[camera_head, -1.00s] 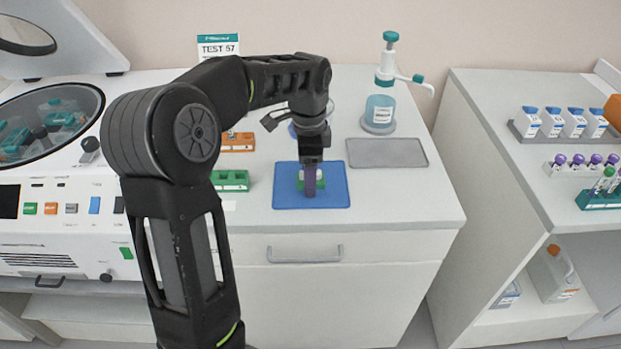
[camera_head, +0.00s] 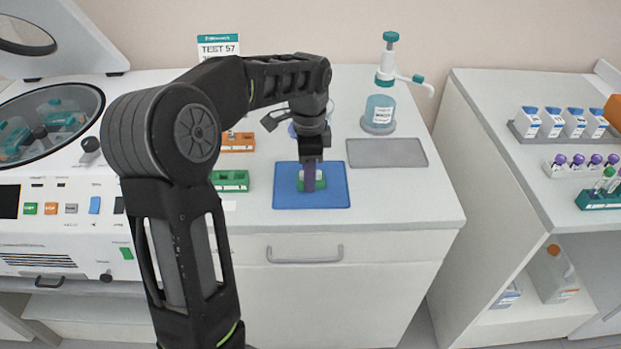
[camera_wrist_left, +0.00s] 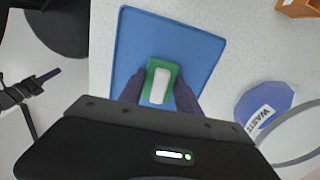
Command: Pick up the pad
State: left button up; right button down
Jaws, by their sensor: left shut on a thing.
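The pad (camera_head: 323,180) is a small green block with a white top, lying on a blue mat (camera_head: 337,199) on the white counter. In the left wrist view, the pad (camera_wrist_left: 159,86) sits between the two dark purple fingers of my left gripper (camera_wrist_left: 159,92), near the middle of the blue mat (camera_wrist_left: 195,45). In the head view, my left gripper (camera_head: 309,186) points straight down over the mat and is shut on the pad, partly hiding it. I cannot tell any gap between the pad and the mat. My right gripper is not in view.
A green rack (camera_head: 230,181) and an orange rack (camera_head: 238,142) stand left of the mat. A grey tray (camera_head: 387,153) lies to the right, with a dispenser bottle (camera_head: 380,112) behind it. A waste container (camera_wrist_left: 264,108) shows in the wrist view. A centrifuge (camera_head: 45,130) stands far left.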

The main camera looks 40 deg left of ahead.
pick_arm(q)
jog(key=shift+r, duration=0.55)
notch_tip(320, 180, up, 6)
jog(key=shift+r, duration=0.15)
jog(key=shift+r+p, duration=0.85)
jog(key=shift+r, duration=0.1)
jog(key=shift+r+p, duration=0.45)
jog(key=shift+f, duration=0.1)
